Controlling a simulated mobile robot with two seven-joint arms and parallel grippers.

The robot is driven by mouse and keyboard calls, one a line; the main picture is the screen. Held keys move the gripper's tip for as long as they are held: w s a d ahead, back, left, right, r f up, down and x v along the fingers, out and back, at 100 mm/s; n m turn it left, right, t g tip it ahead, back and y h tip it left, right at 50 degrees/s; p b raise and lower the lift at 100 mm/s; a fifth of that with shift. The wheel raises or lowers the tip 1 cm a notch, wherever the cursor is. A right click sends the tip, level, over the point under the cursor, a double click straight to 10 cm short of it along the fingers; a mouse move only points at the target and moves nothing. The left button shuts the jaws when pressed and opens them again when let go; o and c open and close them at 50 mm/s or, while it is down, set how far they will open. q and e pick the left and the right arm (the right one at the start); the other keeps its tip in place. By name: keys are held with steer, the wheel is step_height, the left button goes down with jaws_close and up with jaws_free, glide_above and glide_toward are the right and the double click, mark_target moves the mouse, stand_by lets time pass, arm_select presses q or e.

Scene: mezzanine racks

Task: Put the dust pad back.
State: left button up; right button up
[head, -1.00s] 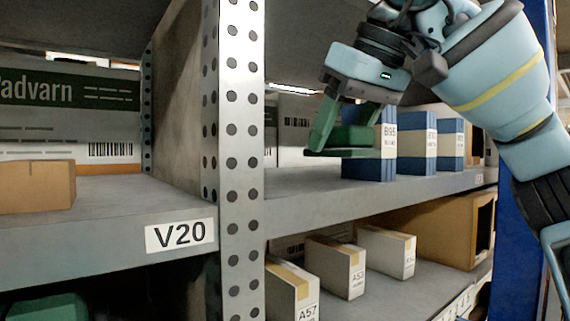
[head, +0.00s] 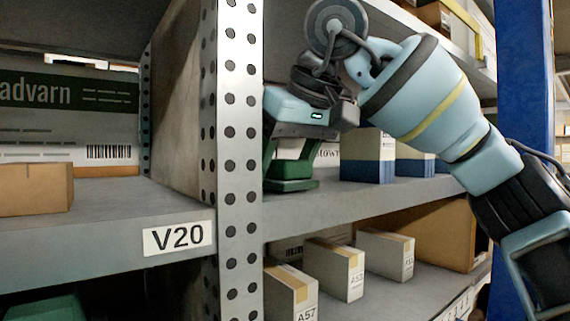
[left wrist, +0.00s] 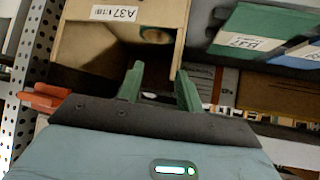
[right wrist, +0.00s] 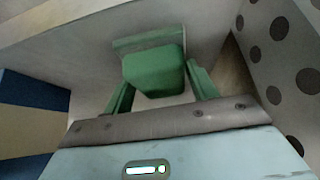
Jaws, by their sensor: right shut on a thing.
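The dust pad (right wrist: 155,72) is a green block with a flat paler green plate, held between the fingers of my right gripper (right wrist: 158,92). In the head view the right gripper (head: 288,165) points down, with the pad (head: 290,185) at its tips. The pad is low over the grey shelf, just right of the perforated post; I cannot tell whether it touches the shelf. My left gripper (left wrist: 160,88) shows only in the left wrist view, with fingers apart and nothing seen between them, by a box labelled A37 (left wrist: 165,13).
The perforated post (head: 240,150) stands close left of the right gripper. Blue-and-cream boxes (head: 367,155) stand to the right on the same shelf (head: 345,205). White boxes (head: 335,268) fill the shelf below. A cardboard box (head: 35,188) sits left, above label V20.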

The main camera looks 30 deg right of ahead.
steer(key=shift+f, duration=0.25)
steer(key=o, duration=0.9)
steer(key=shift+o, duration=0.2)
steer(key=shift+r, duration=0.1)
steer(key=shift+s+r, duration=0.15)
steer(key=shift+r, duration=0.15)
steer(key=v, duration=1.1)
steer(key=shift+r, duration=0.2)
steer(key=shift+s, duration=0.1)
